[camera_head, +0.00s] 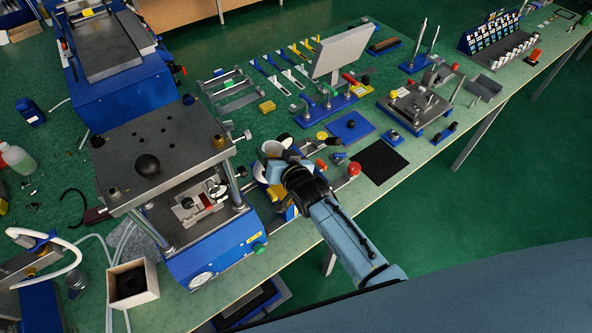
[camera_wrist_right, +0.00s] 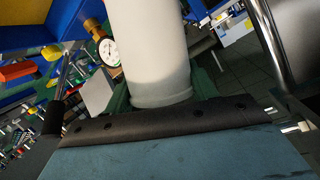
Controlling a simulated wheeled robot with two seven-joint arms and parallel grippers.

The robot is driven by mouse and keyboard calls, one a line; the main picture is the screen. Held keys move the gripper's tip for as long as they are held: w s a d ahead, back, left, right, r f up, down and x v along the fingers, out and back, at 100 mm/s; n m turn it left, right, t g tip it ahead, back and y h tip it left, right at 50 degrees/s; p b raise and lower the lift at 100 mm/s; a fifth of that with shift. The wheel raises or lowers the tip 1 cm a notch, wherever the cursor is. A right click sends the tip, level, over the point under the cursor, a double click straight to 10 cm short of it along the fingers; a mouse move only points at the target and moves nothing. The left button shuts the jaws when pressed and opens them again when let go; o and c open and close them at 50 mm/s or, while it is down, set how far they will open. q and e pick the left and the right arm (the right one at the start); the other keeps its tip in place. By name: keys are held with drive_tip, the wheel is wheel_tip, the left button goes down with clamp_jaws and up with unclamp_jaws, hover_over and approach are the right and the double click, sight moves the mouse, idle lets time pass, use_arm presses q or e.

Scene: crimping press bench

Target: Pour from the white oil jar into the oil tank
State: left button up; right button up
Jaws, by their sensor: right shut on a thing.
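My right gripper (camera_head: 278,163) is at the front edge of the bench, just right of the blue press. It is shut on the white oil jar (camera_head: 271,148), whose pale rim shows beyond the fingers. In the right wrist view the white jar (camera_wrist_right: 155,50) fills the upper middle, a plain pale cylinder against the gripper. Its mouth and contents do not show there. I cannot tell for sure which thing is the oil tank. My left gripper is not in view.
The blue press (camera_head: 215,255) with its steel top plate stands left of my gripper. An open wooden box (camera_head: 146,276) is at the lower left. A black mat (camera_head: 380,162) and a monitor (camera_head: 341,52) are to the right. A dial gauge (camera_wrist_right: 108,51) shows behind the jar.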

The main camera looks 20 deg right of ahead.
drive_tip(key=shift+w+a+n+g+h+b, duration=0.15)
drive_tip(key=shift+a+n+g+h+b, duration=0.2)
drive_tip(key=shift+a+n+h, duration=0.55)
drive_tip(key=shift+n+h, duration=0.1)
drive_tip(key=shift+n, duration=0.1)
drive_tip(key=shift+r, duration=0.1)
wheel_tip(320, 180, up, 3)
drive_tip(key=p, duration=0.3)
drive_tip(key=shift+n, duration=0.3)
